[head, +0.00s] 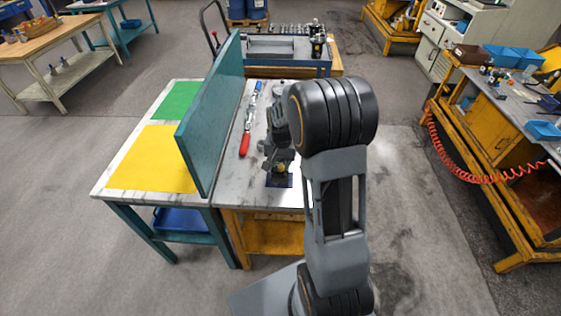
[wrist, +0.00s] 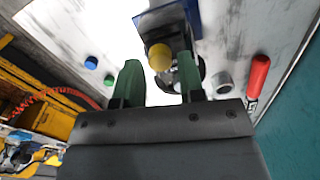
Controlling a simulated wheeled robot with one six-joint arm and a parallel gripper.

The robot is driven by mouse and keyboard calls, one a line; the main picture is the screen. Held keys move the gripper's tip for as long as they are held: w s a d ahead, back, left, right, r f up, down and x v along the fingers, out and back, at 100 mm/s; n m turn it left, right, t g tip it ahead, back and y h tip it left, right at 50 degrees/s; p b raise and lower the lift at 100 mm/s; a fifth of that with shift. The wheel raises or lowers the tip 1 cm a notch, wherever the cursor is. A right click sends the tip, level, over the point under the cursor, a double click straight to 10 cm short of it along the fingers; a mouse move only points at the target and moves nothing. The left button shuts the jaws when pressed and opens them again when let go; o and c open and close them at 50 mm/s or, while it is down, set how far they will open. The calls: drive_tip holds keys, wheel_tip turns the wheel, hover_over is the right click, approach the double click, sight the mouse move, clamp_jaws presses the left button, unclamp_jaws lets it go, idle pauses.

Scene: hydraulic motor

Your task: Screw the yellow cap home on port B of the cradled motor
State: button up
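The yellow cap (wrist: 160,57) shows in the wrist view against the dark motor (wrist: 163,24); I cannot tell how far it is seated. The motor rests in a blue cradle (wrist: 193,14). My gripper (wrist: 159,60) is open, its two green fingers on either side of the cap with gaps showing between. In the head view the yellow cap (head: 281,168) is a small spot on the bench, low among the dark motor and gripper parts. My arm hides part of that area. No port label is readable.
A blue cap (wrist: 92,62) and a green cap (wrist: 109,80) lie on the bench left of the motor. A grey ring (wrist: 222,83) and a red-handled tool (wrist: 258,76) lie to the right. A tall teal divider (head: 212,115) borders the bench.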

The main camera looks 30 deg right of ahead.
drive_tip(key=n, duration=0.5)
drive_tip(key=shift+n, duration=0.4)
drive_tip(key=n, duration=0.4)
drive_tip(key=shift+n, duration=0.3)
clamp_jaws()
drive_tip(key=m, duration=0.3)
drive_tip(key=shift+m, duration=0.3)
